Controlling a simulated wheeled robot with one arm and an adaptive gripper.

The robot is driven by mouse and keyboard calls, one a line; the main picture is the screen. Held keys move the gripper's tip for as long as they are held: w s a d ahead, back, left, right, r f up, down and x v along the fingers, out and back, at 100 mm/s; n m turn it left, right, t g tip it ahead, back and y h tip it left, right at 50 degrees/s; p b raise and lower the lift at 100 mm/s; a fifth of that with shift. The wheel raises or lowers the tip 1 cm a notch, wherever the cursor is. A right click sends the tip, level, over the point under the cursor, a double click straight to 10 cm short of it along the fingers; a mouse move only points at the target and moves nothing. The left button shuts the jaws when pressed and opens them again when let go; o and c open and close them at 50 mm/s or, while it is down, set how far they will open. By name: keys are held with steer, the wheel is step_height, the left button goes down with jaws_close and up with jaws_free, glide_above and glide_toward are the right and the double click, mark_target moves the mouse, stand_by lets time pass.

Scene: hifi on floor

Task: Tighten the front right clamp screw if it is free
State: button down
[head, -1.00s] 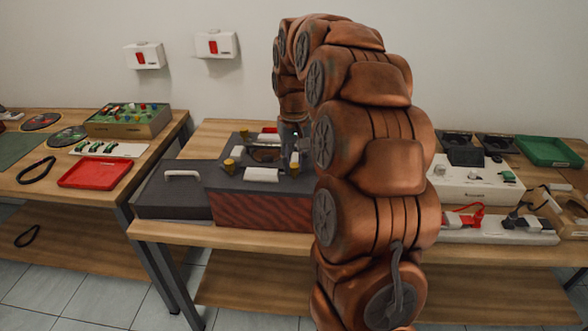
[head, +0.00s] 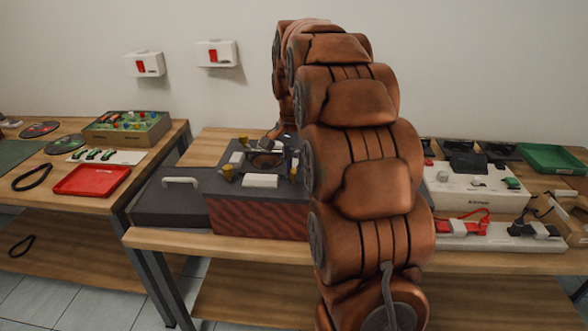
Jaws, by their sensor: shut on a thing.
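A dark box (head: 214,182) with a red-patterned front stands on the middle table. On its top are a round dark opening (head: 266,160), white blocks such as the front one (head: 260,181), and yellow-topped clamp screws at the front left (head: 227,172) and back left (head: 243,138). At the front right a narrow yellow piece (head: 293,170) shows beside my arm; the rest is hidden, so I cannot tell its seating. My gripper (head: 283,133) is mostly hidden behind my arm, over the back right of the box. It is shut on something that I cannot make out.
A dark case (head: 165,205) with a white handle is left of the box. The left table holds a red tray (head: 92,180) and a green board in a box (head: 127,128). At right are a white unit (head: 470,190) and a green tray (head: 552,159). My arm blocks the middle.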

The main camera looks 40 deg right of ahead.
mark_target(294, 171)
steer(key=shift+m, duration=0.5)
steer(key=c, duration=0.9)
jaws_free()
steer(key=shift+r, duration=0.1)
step_height(294, 171, up, 7)
steer(key=shift+f, duration=0.15)
steer(key=shift+r, duration=0.3)
stand_by(0.3)
